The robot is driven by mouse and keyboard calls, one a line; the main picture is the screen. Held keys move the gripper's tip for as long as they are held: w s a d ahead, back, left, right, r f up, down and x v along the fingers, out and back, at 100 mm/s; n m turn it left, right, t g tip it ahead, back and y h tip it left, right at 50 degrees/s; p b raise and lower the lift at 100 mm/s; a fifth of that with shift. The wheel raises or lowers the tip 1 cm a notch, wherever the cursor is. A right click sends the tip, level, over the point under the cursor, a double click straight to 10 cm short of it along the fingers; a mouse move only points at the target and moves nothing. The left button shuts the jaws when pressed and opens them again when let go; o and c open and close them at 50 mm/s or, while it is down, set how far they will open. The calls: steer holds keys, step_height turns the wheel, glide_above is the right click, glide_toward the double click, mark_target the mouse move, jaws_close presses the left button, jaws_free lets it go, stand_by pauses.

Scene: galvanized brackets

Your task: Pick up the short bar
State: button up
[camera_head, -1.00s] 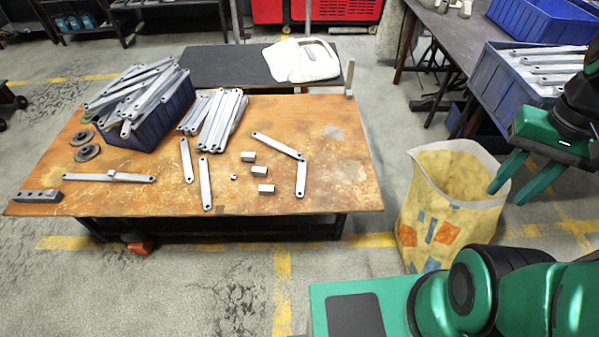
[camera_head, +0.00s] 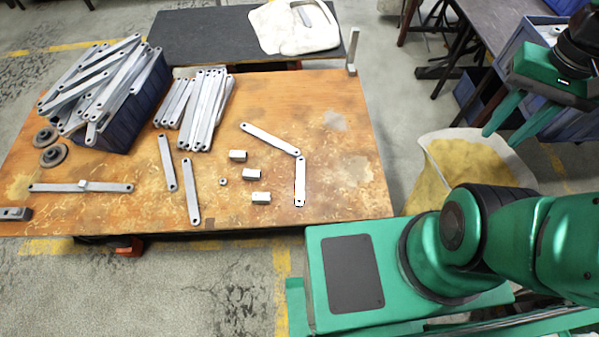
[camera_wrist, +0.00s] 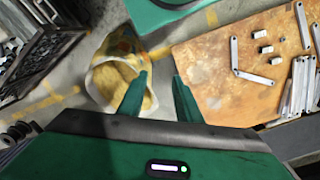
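The short bar (camera_head: 300,182) is a flat grey metal bar with a hole near each end. It lies on the right part of the wooden table (camera_head: 350,190), pointing toward me. Its far end meets the end of a longer bar (camera_head: 270,139), forming a bent shape. It also shows in the wrist view (camera_wrist: 233,53), right of my gripper. My gripper (camera_head: 502,137) is open and empty, raised off the table's right side, well apart from the bar. In the wrist view its fingers (camera_wrist: 160,80) are spread with the floor and sack beyond.
Small metal blocks (camera_head: 251,174) and a nut (camera_head: 223,181) lie left of the short bar. More bars (camera_head: 205,110) and a blue bin heaped with bars (camera_head: 130,117) are farther left. An upright bracket (camera_head: 352,52) stands at the far right corner. A yellow sack (camera_head: 455,165) stands beside the table.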

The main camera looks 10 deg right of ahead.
steer(key=shift+o, duration=0.6)
steer(key=shift+w, duration=0.1)
steer(key=shift+o, duration=1.4)
steer(key=shift+s+a+r, duration=0.1)
steer(key=shift+s+r, duration=0.05)
steer(key=shift+s, duration=0.2)
steer(key=w+a+f+n+h, duration=0.1)
steer(key=w+a+f, duration=0.15)
steer(key=w, duration=0.35)
steer(key=w+a+f, duration=0.2)
steer(key=w+f, duration=0.2)
steer(key=w, duration=0.3)
steer(key=n+t, duration=0.2)
steer(key=n, duration=0.2)
glide_above(300, 179)
steer(key=s, duration=0.2)
steer(key=shift+y, duration=0.3)
steer(key=f, duration=3.5)
steer(key=shift+w+a+f, duration=0.15)
steer(key=shift+a, duration=0.15)
steer(key=shift+w+d+f, duration=0.1)
steer(key=shift+w+f, duration=0.1)
steer(key=shift+f, duration=0.9)
steer(key=shift+w+d+f, duration=0.1)
steer(key=shift+w+f, duration=0.1)
steer(key=shift+f, duration=0.95)
steer(key=shift+w+d+f, duration=0.1)
steer(key=shift+w+f, duration=0.1)
steer(key=shift+f, duration=0.9)
